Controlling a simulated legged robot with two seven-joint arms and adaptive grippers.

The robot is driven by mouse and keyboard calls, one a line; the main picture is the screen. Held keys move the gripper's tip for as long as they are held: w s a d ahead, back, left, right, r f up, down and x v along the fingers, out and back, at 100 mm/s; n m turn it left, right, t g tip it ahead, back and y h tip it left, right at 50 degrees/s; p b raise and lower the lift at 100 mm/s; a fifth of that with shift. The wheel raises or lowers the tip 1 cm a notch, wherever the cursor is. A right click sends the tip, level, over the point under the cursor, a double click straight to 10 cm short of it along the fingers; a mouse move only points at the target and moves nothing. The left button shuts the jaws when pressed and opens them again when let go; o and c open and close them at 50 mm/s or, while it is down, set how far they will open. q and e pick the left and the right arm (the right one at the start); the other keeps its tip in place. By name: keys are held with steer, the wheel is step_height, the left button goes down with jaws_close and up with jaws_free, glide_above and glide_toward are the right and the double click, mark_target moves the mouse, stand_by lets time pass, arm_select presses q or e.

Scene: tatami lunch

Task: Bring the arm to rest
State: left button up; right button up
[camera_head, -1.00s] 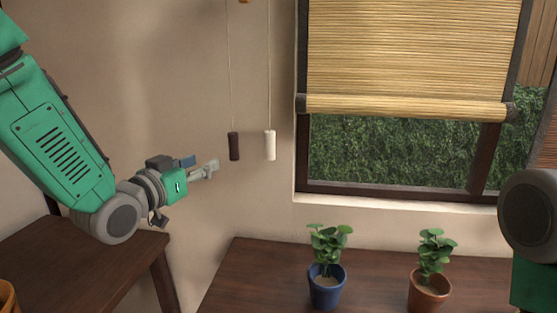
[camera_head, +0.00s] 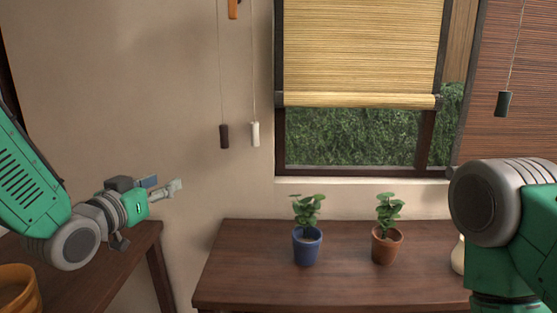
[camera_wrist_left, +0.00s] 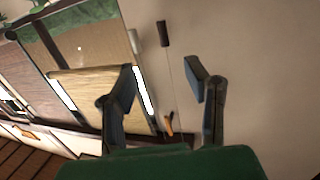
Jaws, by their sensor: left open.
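My left arm comes in from the left in the head view, and its gripper (camera_head: 165,187) is held out in front of the wall, left of the window. In the left wrist view the two fingers of my left gripper (camera_wrist_left: 165,85) stand apart with nothing between them. A dark cord pull (camera_head: 224,136) and a white cord pull (camera_head: 255,133) hang on the wall to the right of the gripper, apart from it. They also show beyond the fingers in the left wrist view, the dark one (camera_wrist_left: 163,34) and the white one (camera_wrist_left: 135,40). My right arm shows at the right edge; its gripper is out of frame.
A bamboo blind (camera_head: 360,50) hangs partly down over the window. A wooden table (camera_head: 330,288) holds a plant in a blue pot (camera_head: 307,248) and one in a terracotta pot (camera_head: 386,247). An orange bowl (camera_head: 18,290) sits on a side table (camera_head: 110,262). Another dark pull (camera_head: 503,104) hangs at right.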

arm_select(q)
steer(key=s+a+f+n+g+y, duration=0.1)
steer(key=s+f+g, duration=0.4)
steer(key=f, duration=0.8)
steer(key=s+a+f+n+g+y, duration=0.1)
steer(key=s+f+g+y, duration=0.1)
steer(key=s+f, duration=0.8)
steer(key=s+a+f+g+y, duration=0.1)
steer(key=s+f+g, duration=0.3)
steer(key=s+f, duration=0.5)
steer(key=s+a+f+g, duration=0.1)
steer(key=s+f+g, duration=0.4)
steer(key=s+f, duration=0.4)
steer(key=s, duration=0.5)
steer(key=shift+s+a+n+y, duration=0.25)
steer(key=shift+a+n+y, duration=0.05)
steer(key=shift+a+y, duration=0.1)
arm_select(e)
steer(key=shift+w+a, duration=0.1)
steer(key=shift+w, duration=0.15)
arm_select(q)
steer(key=shift+w+f, duration=0.15)
